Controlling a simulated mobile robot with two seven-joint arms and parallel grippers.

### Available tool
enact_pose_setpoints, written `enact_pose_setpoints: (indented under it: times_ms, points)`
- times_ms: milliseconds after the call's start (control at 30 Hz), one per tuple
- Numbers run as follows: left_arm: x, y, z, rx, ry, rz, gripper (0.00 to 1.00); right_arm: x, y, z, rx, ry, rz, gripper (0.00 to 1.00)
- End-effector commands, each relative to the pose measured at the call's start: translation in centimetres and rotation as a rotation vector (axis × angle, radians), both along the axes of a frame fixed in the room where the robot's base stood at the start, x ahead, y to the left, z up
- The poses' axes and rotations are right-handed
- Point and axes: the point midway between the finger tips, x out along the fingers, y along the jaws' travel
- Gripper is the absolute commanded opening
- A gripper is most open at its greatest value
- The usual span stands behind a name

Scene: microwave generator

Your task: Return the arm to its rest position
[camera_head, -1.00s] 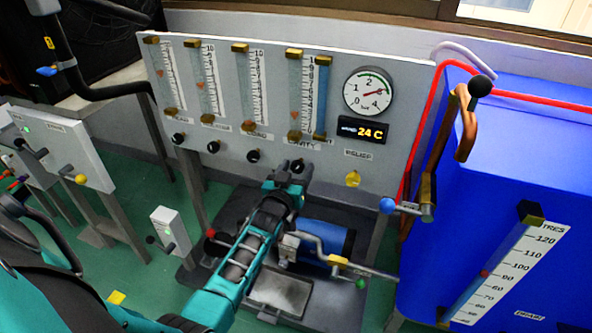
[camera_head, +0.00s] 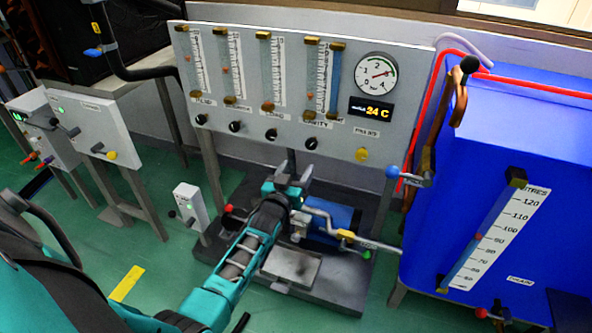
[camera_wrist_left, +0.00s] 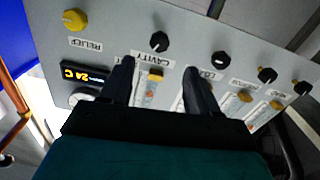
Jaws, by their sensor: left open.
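My left gripper (camera_head: 290,176) is open and empty in the head view, at the end of my teal arm, in front of the panel's lower edge. It appears below and left of the black CAVITY knob (camera_head: 311,143). In the left wrist view its two dark fingers (camera_wrist_left: 160,72) stand apart with nothing between them. That view shows the panel upside down, with the CAVITY knob (camera_wrist_left: 159,41) beyond the gap and the yellow RELIEF knob (camera_wrist_left: 75,19) at the left. Contact with the panel cannot be seen. My right gripper is not in view.
The grey panel (camera_head: 345,120) carries flow tubes, a round gauge (camera_head: 377,74) and a 24 C display (camera_head: 371,110). A blue tank (camera_head: 545,150) stands right.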

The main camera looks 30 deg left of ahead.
Motion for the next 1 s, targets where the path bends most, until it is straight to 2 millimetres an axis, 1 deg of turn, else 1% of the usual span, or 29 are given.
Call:
enact_pose_setpoints:
  times_ms: [633,733,767,867,967,1000]
  points:
    - [0.0,0.0,0.0,0.0,0.0,-0.001,0.61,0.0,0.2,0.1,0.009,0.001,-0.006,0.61]
    - [-0.4,-0.2,-0.2,0.007,0.011,-0.007,0.61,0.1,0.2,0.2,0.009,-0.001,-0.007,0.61]
    - [-0.7,-0.4,-0.4,0.011,0.022,-0.012,0.61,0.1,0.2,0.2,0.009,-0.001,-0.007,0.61]
    - [-2.6,-1.8,-1.2,0.04,0.081,-0.047,0.61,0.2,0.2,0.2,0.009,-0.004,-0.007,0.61]
    - [-5.9,-4.5,-2.5,0.075,0.177,-0.113,0.61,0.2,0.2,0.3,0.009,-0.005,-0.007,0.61]
    - [-7.5,-5.9,-2.9,0.087,0.222,-0.146,0.61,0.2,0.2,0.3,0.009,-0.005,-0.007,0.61]
